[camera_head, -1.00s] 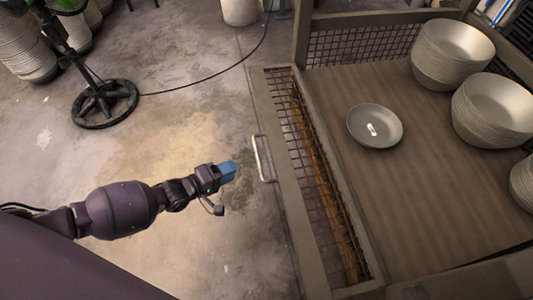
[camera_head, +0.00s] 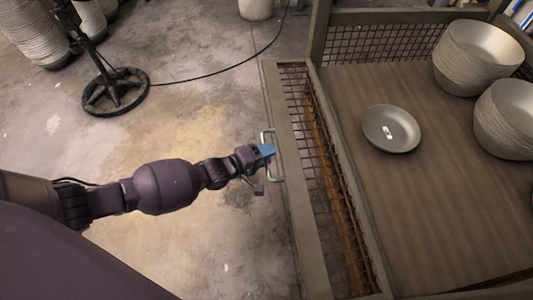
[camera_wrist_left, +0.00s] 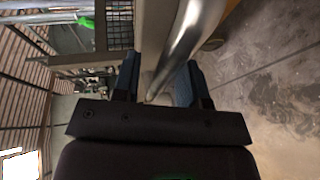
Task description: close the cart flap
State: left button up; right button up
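The cart flap (camera_head: 290,165) is a framed mesh panel hanging lowered along the left side of the cart (camera_head: 430,220). A metal handle (camera_head: 266,139) is on its outer edge. My left gripper (camera_head: 267,151), with blue fingers, is at this handle in the head view and partly covers it. In the left wrist view, my left gripper (camera_wrist_left: 158,82) is open. The shiny handle bar (camera_wrist_left: 187,42) runs in the space between and beyond its fingers; I cannot tell if they touch it. My right gripper is out of view.
A small plate-like bowl (camera_head: 391,129) lies on the cart bed. Stacks of bowls (camera_head: 477,57) stand at its right. A black stand with a round base (camera_head: 116,92) and a cable (camera_head: 215,75) are on the floor to the left. The floor beside the flap is mostly clear.

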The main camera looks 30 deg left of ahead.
pick_arm(q)
grip_shut()
jog(key=shift+w+r, duration=0.1)
jog(key=shift+r, duration=0.05)
